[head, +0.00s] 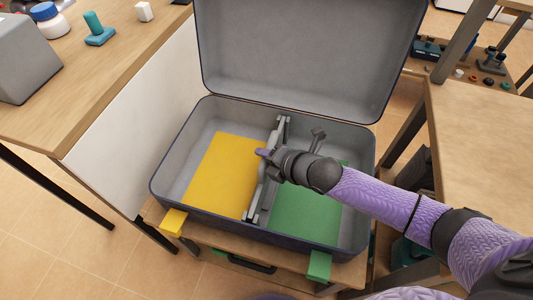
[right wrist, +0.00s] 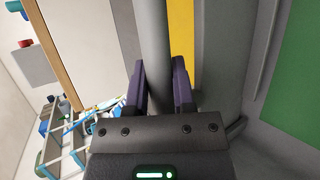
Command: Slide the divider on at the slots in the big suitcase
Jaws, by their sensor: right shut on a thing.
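The big suitcase (head: 160,190) lies open, its lid (head: 305,55) raised at the back. Its floor has a yellow panel (head: 222,170) on the left and a green panel (head: 305,218) on the right. Slotted rails stand at the back wall (head: 284,125) and front wall (head: 252,214) between them. My right gripper (head: 264,153) is shut on the grey divider (head: 262,188), which stands across the middle near the rails. In the right wrist view the divider (right wrist: 152,35) passes between the purple fingers (right wrist: 160,85). I cannot tell whether its ends sit in the slots. My left gripper is out of view.
A yellow tab (head: 174,221) and a green tab (head: 319,266) stick out at the suitcase's front. A wooden table (head: 110,60) with a teal item (head: 97,28) is at left. Another wooden table (head: 490,130) stands close at right, beside my right arm.

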